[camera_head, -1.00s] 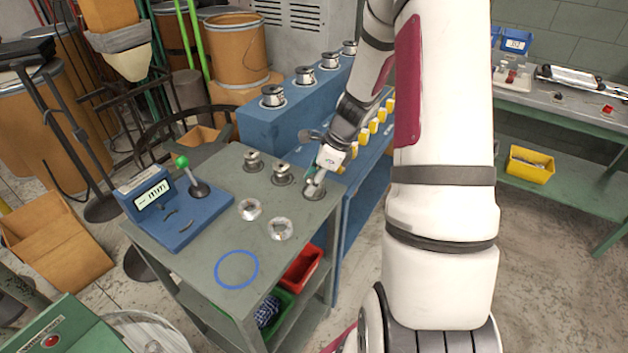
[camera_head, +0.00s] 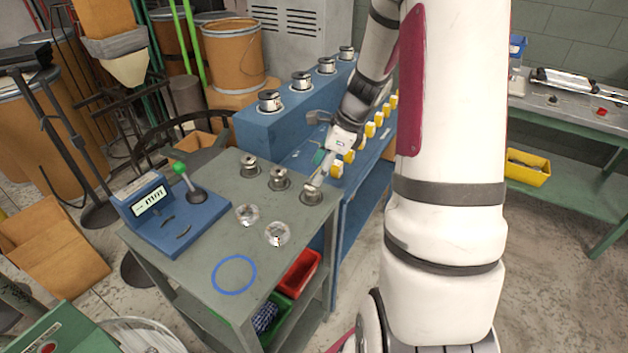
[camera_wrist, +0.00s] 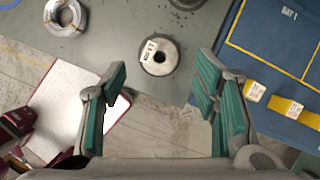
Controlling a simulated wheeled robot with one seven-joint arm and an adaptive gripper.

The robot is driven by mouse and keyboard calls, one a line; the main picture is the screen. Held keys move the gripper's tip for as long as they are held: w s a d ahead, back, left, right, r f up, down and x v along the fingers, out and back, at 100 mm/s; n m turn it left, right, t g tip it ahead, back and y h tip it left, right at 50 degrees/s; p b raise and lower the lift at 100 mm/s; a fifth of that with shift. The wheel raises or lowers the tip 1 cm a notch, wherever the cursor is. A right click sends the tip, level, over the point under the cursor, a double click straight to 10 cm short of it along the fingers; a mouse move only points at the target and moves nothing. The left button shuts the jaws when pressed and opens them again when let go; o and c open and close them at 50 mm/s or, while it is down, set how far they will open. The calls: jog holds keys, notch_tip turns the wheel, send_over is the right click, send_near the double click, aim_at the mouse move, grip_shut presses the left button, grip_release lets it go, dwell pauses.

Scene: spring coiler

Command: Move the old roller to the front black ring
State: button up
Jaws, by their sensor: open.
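Three metal rollers stand on the grey cart top: one at the back (camera_head: 249,169), a middle one (camera_head: 279,180) and one at the right corner (camera_head: 312,197). My gripper (camera_head: 317,181) is just above the corner roller. In the wrist view, my gripper (camera_wrist: 162,76) is open, and a roller (camera_wrist: 160,57) with a dark rim and a white label shows ahead between the fingertips, not gripped. A second dark round piece (camera_wrist: 186,3) is cut off at the top. I cannot tell which roller is the old one, and no bare black ring shows clearly.
Wire coils (camera_head: 247,215) and a blue ring mark (camera_head: 234,274) lie on the cart top. A blue device with a green-knobbed lever (camera_head: 185,182) stands at its left. The blue bench (camera_head: 262,133) holds several spools and yellow blocks close to the arm.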

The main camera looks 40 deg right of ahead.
jog(key=s+a+r+n+h, duration=0.1)
jog(key=s+a+r+n, duration=0.3)
jog(key=a+r+n, duration=0.35)
jog(key=s+a+r+n, duration=0.4)
jog(key=a+r+n, duration=0.25)
jog(key=r, duration=0.25)
jog(key=s+a+r+n+h, duration=0.1)
jog(key=s+a+n, duration=0.2)
jog(key=s+n, duration=0.3)
jog(key=s+a+r+n+t+h, duration=0.1)
jog(key=s+a+r+n, duration=0.1)
jog(key=s+a+n, duration=0.2)
jog(key=s+n, duration=0.2)
jog(key=n, duration=0.1)
jog(key=shift+s+a+r, duration=0.15)
jog(key=shift+s+r, duration=0.1)
jog(key=shift+s, duration=0.05)
